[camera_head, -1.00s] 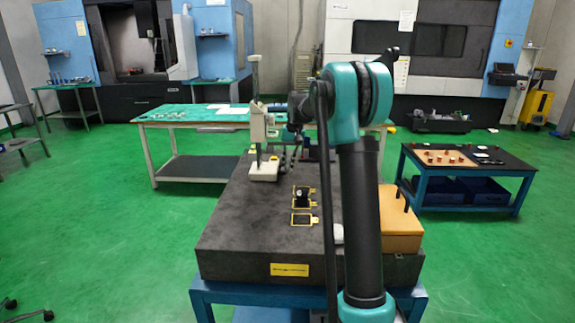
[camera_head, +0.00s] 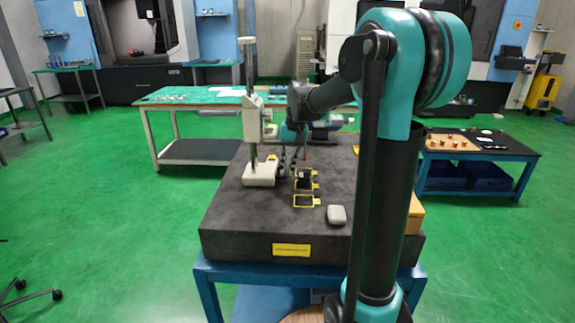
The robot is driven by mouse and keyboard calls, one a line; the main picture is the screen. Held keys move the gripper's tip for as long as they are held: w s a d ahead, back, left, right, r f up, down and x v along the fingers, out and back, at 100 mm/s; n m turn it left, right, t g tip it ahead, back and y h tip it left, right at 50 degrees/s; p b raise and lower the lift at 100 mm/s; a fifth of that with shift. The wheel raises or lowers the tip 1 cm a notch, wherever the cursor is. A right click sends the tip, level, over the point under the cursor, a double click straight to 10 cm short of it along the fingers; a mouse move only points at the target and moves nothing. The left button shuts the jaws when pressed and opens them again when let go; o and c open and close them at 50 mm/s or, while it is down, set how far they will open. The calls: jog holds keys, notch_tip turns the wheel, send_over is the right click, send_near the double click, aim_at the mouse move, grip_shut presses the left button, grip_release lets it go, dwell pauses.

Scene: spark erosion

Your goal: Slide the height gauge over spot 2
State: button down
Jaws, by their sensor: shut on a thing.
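The height gauge (camera_head: 252,120) is white, with a tall upright column and a pale base (camera_head: 260,174). It stands upright on the dark granite plate (camera_head: 240,215), toward the back left. My arm reaches over from the right, and my gripper (camera_head: 286,162) is at the right side of the gauge, shut on it. The fingers are small and dark, and their exact contact is hard to see. Two yellow-framed spots lie right of the base: a farther one (camera_head: 314,185) with a dark item in it and a nearer one (camera_head: 304,201). Their numbers cannot be read.
A grey rounded object (camera_head: 337,214) lies on the plate near the front right. My arm hides much of the plate's right side and part of a tan box (camera_head: 415,214). The plate's front left is clear. A green-topped table (camera_head: 180,96) stands behind.

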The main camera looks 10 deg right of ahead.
jog(key=c, duration=1.6)
grip_release()
notch_tip(320, 180, up, 12)
jog(key=d, duration=0.2)
jog(key=shift+s, duration=0.15)
jog(key=shift+d+f, duration=0.1)
